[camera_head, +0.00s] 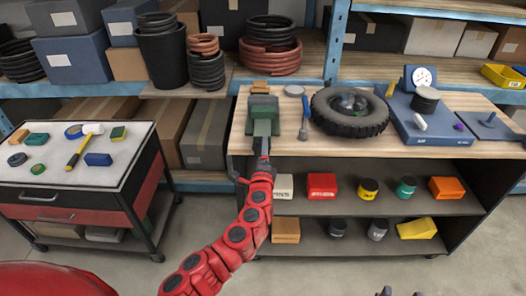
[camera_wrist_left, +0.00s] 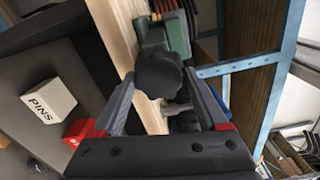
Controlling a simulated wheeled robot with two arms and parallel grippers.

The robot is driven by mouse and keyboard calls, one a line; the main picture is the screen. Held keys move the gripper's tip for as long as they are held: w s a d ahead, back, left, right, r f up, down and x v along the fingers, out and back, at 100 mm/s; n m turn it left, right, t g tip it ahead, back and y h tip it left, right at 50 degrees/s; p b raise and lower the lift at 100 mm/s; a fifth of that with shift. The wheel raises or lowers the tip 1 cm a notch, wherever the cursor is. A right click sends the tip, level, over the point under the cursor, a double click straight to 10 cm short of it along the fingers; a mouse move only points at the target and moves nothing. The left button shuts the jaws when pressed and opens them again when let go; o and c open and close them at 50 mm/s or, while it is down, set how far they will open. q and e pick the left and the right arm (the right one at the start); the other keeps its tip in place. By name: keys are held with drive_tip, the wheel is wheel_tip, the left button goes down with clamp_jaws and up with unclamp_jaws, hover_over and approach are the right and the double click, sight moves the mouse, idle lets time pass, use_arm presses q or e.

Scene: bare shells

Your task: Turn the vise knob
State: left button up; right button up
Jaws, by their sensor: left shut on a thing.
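The green vise (camera_head: 263,115) stands at the left front of the workbench, and part of it shows in the left wrist view (camera_wrist_left: 165,35). Its dark round knob (camera_wrist_left: 158,75) faces my left wrist camera. My red left arm reaches up to the vise. My left gripper (camera_head: 262,160) is shut on the knob, with one finger on each side of it in the wrist view (camera_wrist_left: 160,78). The gripper and arm hide the knob in the head view. Only dark fingertips of my right gripper (camera_head: 400,293) show at the bottom edge, apart and with nothing between them.
A tire (camera_head: 349,111), a blue-handled tool (camera_head: 304,115) and a blue scale (camera_head: 420,118) are on the workbench (camera_head: 340,150). Boxes and jars fill the shelves below. A tool cart (camera_head: 60,185) stands at left. The floor in front is clear.

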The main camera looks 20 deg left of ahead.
use_arm(q)
drive_tip(key=shift+f, duration=0.1)
drive_tip(key=o, duration=1.3)
drive_tip(key=shift+s, duration=0.1)
drive_tip(key=b+v, duration=0.2)
drive_tip(key=v, duration=1.5)
drive_tip(key=shift+s+b, duration=0.15)
drive_tip(key=shift+b, duration=0.15)
drive_tip(key=shift+d, duration=0.1)
